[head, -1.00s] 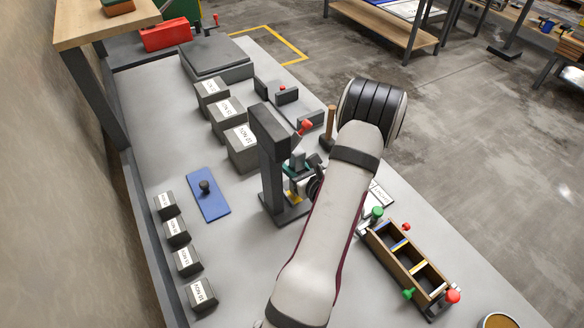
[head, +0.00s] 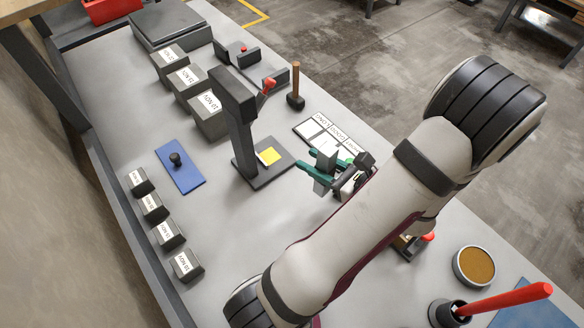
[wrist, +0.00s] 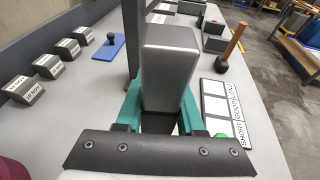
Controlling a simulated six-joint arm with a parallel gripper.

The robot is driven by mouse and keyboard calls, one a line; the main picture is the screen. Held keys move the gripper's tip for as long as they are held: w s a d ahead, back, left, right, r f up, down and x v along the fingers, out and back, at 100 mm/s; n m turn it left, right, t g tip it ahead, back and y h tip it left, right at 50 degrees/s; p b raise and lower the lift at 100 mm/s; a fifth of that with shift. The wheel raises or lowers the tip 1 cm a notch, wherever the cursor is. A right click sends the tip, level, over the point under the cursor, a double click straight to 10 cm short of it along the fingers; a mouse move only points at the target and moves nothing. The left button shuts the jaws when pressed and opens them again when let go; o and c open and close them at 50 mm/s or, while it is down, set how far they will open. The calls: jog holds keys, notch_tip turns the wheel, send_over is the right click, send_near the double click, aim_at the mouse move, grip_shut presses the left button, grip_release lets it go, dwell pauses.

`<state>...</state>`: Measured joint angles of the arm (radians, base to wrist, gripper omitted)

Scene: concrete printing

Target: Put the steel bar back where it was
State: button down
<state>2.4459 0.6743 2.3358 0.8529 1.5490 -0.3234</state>
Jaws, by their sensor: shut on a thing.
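My gripper (head: 322,172) has teal fingers and is shut on the steel bar. The steel bar (head: 327,155) is a plain grey block, held upright above the table. In the wrist view the steel bar (wrist: 170,75) fills the middle, between the teal fingers (wrist: 160,115). My gripper is to the right of a dark upright stand (head: 240,125) with a yellow patch on its base, and apart from it. A board marked SHORT, GOOD and LONG (head: 312,129) lies just behind my gripper, partly covered by it.
Labelled grey blocks stand in rows at the left (head: 165,235) and back (head: 207,115). A blue plate with a knob (head: 180,167) and a wooden-handled mallet (head: 295,85) stand on the table. My arm mostly covers a wooden mould at the right. A round tan-filled tin (head: 474,265) stands beyond it.

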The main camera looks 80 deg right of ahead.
aim_at(331, 167)
jog(key=s+a+r+n+t+y, duration=0.1)
jog(key=s+a+r+n+y, duration=0.1)
jog(key=s+r, duration=0.1)
jog(key=shift+a+r+n+t+y, duration=0.15)
jog(key=shift+a+n+t+y, duration=0.15)
jog(key=shift+a+t+y, duration=0.1)
jog(key=shift+y, duration=0.3)
jog(key=shift+w+d+f, duration=0.75)
jog(key=shift+w+f, duration=0.95)
jog(key=shift+f, duration=0.1)
jog(key=shift+w+d+f, duration=0.8)
jog(key=shift+w+f, duration=0.95)
jog(key=shift+f, duration=0.05)
jog(key=shift+w+d+f, duration=0.75)
jog(key=shift+w+f, duration=0.95)
jog(key=shift+f, duration=0.1)
jog(key=shift+f, duration=0.1)
jog(key=c, duration=0.5)
grip_release()
